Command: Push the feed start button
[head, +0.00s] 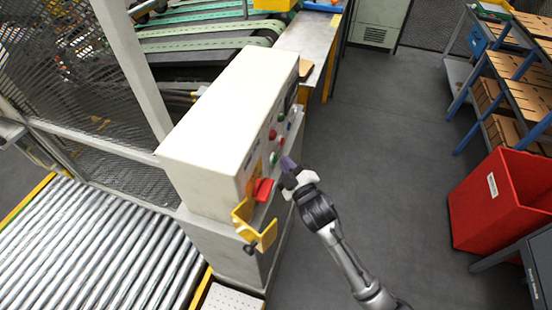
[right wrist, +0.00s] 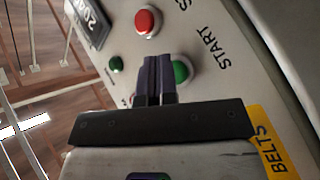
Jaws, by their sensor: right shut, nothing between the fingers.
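The control box (head: 225,120) is a large cream cabinet with buttons on its right-hand face. A green button (right wrist: 181,72) marked START shows in the right wrist view, partly hidden behind my fingers. My right gripper (head: 287,162) is shut and empty, with its purple-grey fingertips (right wrist: 153,75) at the panel just beside this green button. I cannot tell whether they touch it. A red button (right wrist: 147,21) sits above in the wrist view. No label reading "feed" is legible. My left gripper is not in view.
A smaller green light or button (right wrist: 116,64) is left of the fingers. A yellow BELTS label (right wrist: 270,140) lies at lower right. A red switch handle (head: 263,189) and yellow bracket (head: 243,214) project from the box. A red bin (head: 490,200) stands right, with clear floor between.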

